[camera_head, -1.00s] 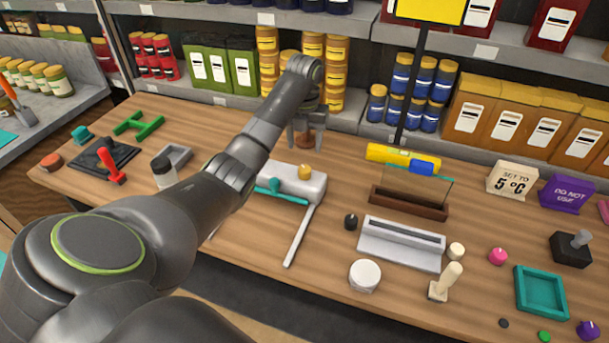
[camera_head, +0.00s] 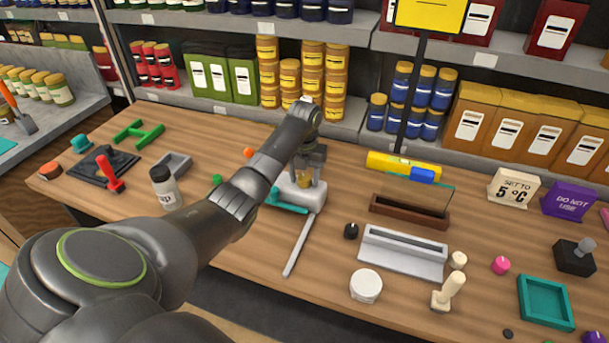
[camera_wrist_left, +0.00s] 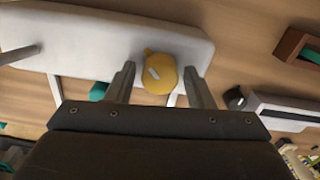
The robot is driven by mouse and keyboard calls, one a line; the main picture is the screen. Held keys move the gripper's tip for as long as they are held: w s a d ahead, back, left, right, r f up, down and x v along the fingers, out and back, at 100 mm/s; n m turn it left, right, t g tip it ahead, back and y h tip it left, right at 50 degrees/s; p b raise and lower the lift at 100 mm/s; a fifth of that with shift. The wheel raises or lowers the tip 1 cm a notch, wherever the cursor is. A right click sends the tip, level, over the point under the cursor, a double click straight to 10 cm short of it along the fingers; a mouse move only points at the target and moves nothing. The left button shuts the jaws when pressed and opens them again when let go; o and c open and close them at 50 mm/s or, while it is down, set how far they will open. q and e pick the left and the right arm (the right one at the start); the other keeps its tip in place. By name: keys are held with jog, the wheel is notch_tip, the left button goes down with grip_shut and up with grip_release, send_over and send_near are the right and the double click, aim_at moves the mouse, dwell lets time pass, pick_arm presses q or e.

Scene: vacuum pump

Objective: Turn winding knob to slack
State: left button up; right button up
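A yellow winding knob (camera_head: 305,181) with a small pale mark stands on top of a white-grey block-like device (camera_head: 318,196). A teal lever (camera_head: 284,203) is at the device's front, and a long pale grey bar (camera_head: 298,246) reaches from it toward the table's front. My left gripper (camera_head: 308,168) is right above the device, at the knob. In the left wrist view the knob (camera_wrist_left: 159,74) shows between the two open fingertips (camera_wrist_left: 160,70), with a gap on each side. The gripper hides part of the device in the head view. My right gripper is out of view.
A brown holder with a clear pane (camera_head: 410,207), a grey slotted block (camera_head: 402,254) and a black knob (camera_head: 351,231) are to the right. Stocked shelves rise behind.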

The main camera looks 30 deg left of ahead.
pick_arm(q)
jog(key=c, duration=0.8)
jog(key=shift+o, duration=0.2)
